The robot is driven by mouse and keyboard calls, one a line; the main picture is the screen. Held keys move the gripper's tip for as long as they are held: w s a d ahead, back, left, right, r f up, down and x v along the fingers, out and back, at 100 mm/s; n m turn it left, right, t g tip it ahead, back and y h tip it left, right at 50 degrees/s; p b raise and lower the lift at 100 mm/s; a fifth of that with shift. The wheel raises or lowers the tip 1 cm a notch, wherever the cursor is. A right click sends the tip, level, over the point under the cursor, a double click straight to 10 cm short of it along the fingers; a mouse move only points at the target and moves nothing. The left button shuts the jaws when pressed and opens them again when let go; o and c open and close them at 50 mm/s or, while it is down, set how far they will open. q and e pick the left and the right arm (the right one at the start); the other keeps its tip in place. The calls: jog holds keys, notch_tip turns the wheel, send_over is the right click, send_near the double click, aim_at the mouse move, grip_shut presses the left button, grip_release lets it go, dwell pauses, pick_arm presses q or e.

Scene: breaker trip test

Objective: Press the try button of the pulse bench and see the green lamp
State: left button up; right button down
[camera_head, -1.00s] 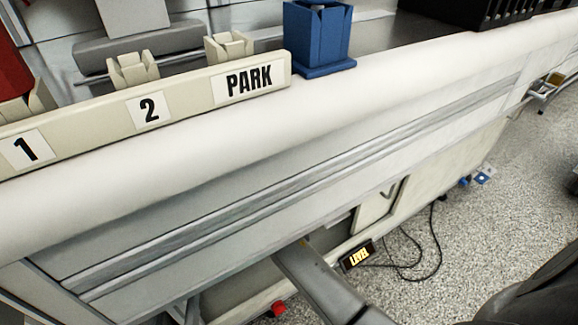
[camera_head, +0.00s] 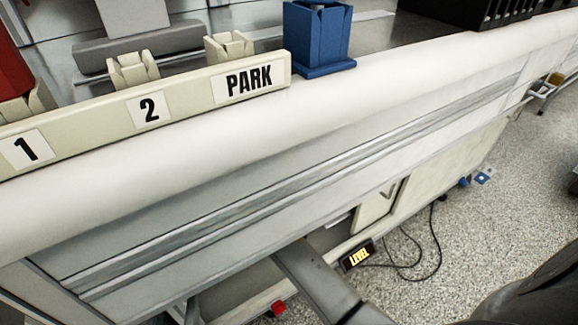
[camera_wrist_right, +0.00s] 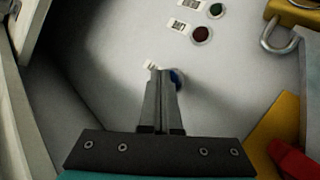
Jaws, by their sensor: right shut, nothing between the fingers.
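In the right wrist view my right gripper (camera_wrist_right: 161,78) is shut and empty, pointing at a pale panel (camera_wrist_right: 110,50). A round blue button (camera_wrist_right: 178,79) is partly hidden behind its fingertips. A small white label (camera_wrist_right: 151,65) sits beside it, also partly covered and unreadable. I cannot tell whether the fingertips touch the button. My left gripper is not in view.
A padlock (camera_wrist_right: 280,38) and a yellow piece with red on it (camera_wrist_right: 277,130) are to the right of the gripper.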

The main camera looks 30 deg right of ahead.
jog(key=shift+w, duration=0.2)
dwell(0.4)
jog(key=shift+s, duration=0.1)
jog(key=shift+s+p, duration=0.35)
jog(key=shift+s, duration=0.45)
jog(key=shift+s, duration=0.1)
jog(key=s, duration=0.1)
jog(key=s+p, duration=0.1)
jog(key=s, duration=0.2)
jog(key=shift+s+d, duration=0.25)
jog(key=shift+s, duration=0.15)
dwell(0.3)
